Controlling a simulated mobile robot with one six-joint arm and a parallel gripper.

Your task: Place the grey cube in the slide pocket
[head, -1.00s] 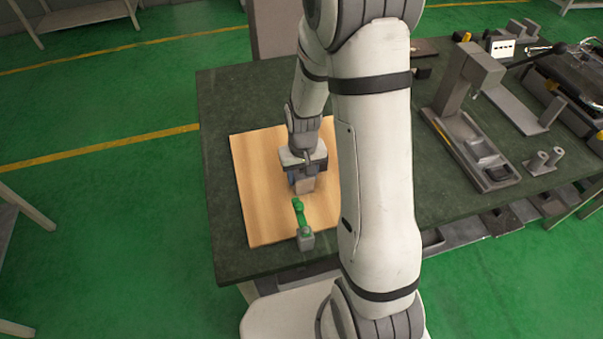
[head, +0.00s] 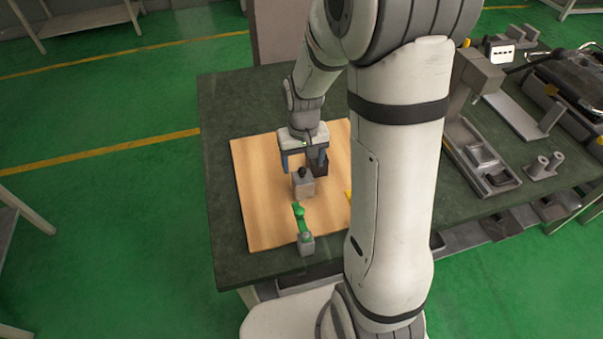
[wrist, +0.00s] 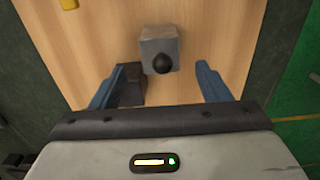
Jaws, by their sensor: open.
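The grey cube (head: 303,187) with a round black knob on top stands on the wooden board (head: 262,215); it also shows in the wrist view (wrist: 160,46). My gripper (head: 304,163) is open and empty, just behind the cube in the head view. In the wrist view its blue fingers (wrist: 160,66) are spread wide, with the cube ahead and between their lines. A dark block (head: 320,168) stands by one finger; it also shows in the wrist view (wrist: 131,90). A grey fixture (head: 480,160) with recesses lies to the right; I cannot tell which recess is the slide pocket.
A green part on a grey base (head: 305,240) stands at the board's front edge. A small yellow thing (head: 348,194) shows partly beside my arm. The board's left side is clear.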

